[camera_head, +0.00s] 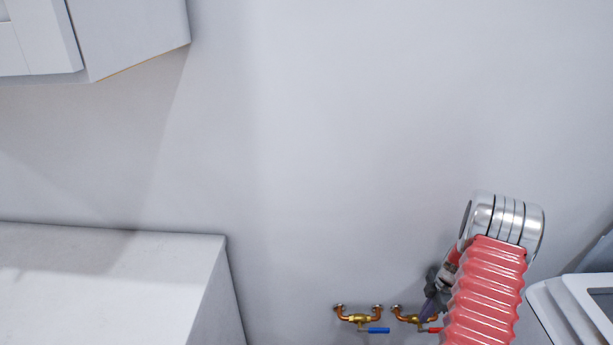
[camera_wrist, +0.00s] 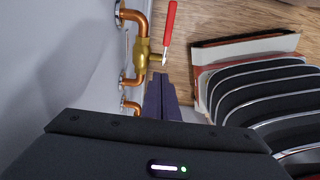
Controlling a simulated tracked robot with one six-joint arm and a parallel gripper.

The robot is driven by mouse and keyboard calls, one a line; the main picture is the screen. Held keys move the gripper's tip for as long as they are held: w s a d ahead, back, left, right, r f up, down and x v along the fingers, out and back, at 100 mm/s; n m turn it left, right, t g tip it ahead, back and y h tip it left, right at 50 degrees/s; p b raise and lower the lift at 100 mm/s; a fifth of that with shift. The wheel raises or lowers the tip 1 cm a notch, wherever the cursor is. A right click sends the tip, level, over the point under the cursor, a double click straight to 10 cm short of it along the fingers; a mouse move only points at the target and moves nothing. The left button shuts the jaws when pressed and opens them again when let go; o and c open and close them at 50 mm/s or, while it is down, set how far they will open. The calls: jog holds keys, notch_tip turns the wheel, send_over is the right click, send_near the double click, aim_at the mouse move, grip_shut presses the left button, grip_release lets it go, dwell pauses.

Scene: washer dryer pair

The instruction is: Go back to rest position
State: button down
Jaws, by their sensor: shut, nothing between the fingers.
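My gripper (camera_head: 428,309) is low in the right half of the head view, partly hidden behind my red ribbed arm. It is beside the wall valves, and its purple fingers are seen near the red-handled valve. In the wrist view my gripper (camera_wrist: 161,98) shows its dark purple fingers together, with nothing seen between them. The red valve handle (camera_wrist: 169,30) is just beyond the fingertips in that view. I cannot tell whether they touch. The red handle also shows in the head view (camera_head: 431,330), partly hidden by my arm.
A blue-handled valve (camera_head: 376,330) is left of the red one. A white appliance (camera_head: 575,310) is at the lower right, close to my arm. A white box-shaped unit (camera_head: 110,275) stands lower left, below a wall cabinet (camera_head: 130,35). The middle wall area is clear.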

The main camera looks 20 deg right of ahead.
jog(key=m, duration=0.2)
jog(key=shift+s+a+m, duration=0.2)
jog(key=shift+a+m, duration=0.05)
jog(key=shift+m, duration=0.15)
jog(key=s+a+r+m+t, duration=0.1)
jog(key=s+a+r+m, duration=0.2)
jog(key=a+r, duration=1)
jog(key=s+a+r+m+t+h, duration=0.1)
jog(key=s+a+r+m, duration=0.3)
jog(key=a+r, duration=0.9)
jog(key=s+a+r+m+t, duration=0.3)
jog(key=s+a+r, duration=0.4)
jog(key=a+r, duration=0.6)
notch_tip(320, 180, up, 3)
jog(key=shift+a+r+m+h, duration=0.25)
jog(key=shift+m+h, duration=0.15)
jog(key=shift+m, duration=0.2)
jog(key=shift+d, duration=0.1)
